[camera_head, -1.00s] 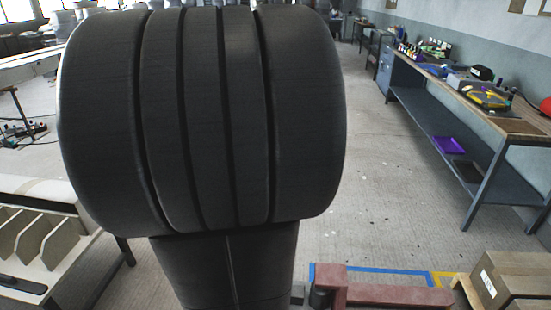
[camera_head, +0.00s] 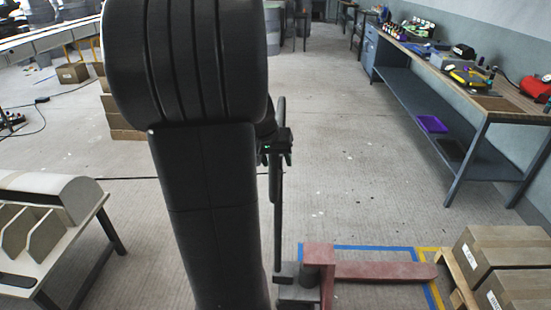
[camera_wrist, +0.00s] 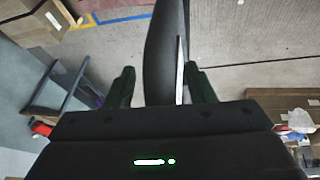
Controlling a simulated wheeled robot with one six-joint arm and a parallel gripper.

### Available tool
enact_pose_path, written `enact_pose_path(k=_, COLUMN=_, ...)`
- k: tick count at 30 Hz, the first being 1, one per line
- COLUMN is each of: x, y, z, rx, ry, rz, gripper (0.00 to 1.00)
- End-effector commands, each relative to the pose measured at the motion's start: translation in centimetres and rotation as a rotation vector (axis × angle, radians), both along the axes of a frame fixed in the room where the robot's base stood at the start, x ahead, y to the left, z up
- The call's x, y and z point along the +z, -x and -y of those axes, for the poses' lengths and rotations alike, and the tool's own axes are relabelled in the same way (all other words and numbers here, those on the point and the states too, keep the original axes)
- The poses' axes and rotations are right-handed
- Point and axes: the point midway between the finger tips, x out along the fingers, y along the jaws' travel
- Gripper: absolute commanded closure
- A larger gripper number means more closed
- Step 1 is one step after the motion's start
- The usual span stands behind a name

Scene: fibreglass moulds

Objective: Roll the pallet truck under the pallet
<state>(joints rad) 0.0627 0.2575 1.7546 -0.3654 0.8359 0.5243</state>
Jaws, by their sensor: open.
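The red pallet truck (camera_head: 320,257) stands on the floor at the bottom of the head view. Its forks (camera_head: 385,271) point right, with their tips close to the edge of the wooden pallet (camera_head: 456,277). Its dark upright handle (camera_head: 278,215) rises from the truck beside my arm. My gripper (camera_head: 276,150) is at the handle's upper part, partly hidden by my arm. In the wrist view my gripper (camera_wrist: 163,86) is open, its two fingers apart on either side of a dark bar that looks like the handle (camera_wrist: 165,50).
Cardboard boxes (camera_head: 505,250) sit on the pallet. Blue tape (camera_head: 365,247) and yellow tape (camera_head: 430,290) mark the floor there. A workbench (camera_head: 480,120) runs along the right wall. A table with white moulds (camera_head: 45,205) stands at left. The middle floor is clear.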

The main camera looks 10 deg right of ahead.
Motion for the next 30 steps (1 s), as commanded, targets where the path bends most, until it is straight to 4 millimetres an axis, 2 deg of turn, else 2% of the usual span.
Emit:
enact_pose_path(k=2, x=0.02, y=0.0, z=-0.01, rx=0.0, ry=0.0, rz=0.0, gripper=0.54)
enact_pose_path(k=9, x=0.04, y=0.0, z=-0.02, rx=0.0, ry=0.0, rz=0.0, gripper=1.0)
enact_pose_path(k=30, x=0.08, y=0.0, z=-0.01, rx=-0.001, ry=0.0, rz=0.001, gripper=1.0)
